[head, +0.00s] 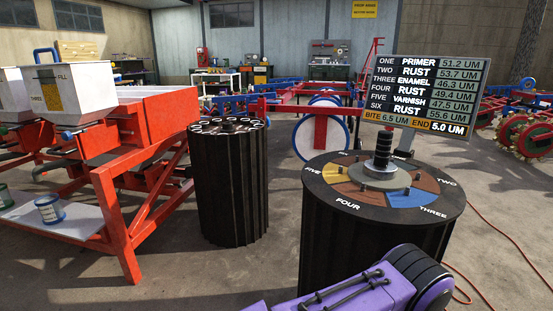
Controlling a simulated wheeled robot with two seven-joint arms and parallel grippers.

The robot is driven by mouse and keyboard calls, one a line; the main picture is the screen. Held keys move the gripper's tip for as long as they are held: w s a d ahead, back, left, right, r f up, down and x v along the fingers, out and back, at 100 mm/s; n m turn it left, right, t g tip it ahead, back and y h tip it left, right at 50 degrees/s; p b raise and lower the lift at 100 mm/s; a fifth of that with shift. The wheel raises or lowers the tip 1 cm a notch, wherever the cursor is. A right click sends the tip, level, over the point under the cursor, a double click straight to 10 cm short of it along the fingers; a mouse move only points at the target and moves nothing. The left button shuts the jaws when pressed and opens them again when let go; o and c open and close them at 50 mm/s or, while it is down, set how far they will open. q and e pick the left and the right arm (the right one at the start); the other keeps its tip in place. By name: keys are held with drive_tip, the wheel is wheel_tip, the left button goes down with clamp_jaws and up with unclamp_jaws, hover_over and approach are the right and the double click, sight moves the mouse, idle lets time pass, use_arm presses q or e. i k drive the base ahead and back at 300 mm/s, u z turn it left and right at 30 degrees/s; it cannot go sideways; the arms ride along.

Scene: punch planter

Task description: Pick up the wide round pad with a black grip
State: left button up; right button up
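A wide round grey pad (380,177) with an upright black ribbed grip (383,152) sits at the middle of a coloured disc on a round black stand (330,206). The disc has orange, brown and blue sectors (412,194) with small dark pegs; the rim labels TWO, THREE, FOUR and FIVE show. Part of the disc is hidden behind the pad and grip. A purple and black link of my arm crosses the bottom right. Neither of my grippers is in view.
A sign (424,97) behind the stand lists layers and thicknesses. A dark ribbed drum (230,190) with a ring of round pieces on top stands left of it. A red machine (150,118) with hoppers fills the left. A red cable (497,245) lies on the right floor.

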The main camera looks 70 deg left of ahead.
sight(378, 174)
drive_tip(key=u, duration=2.05)
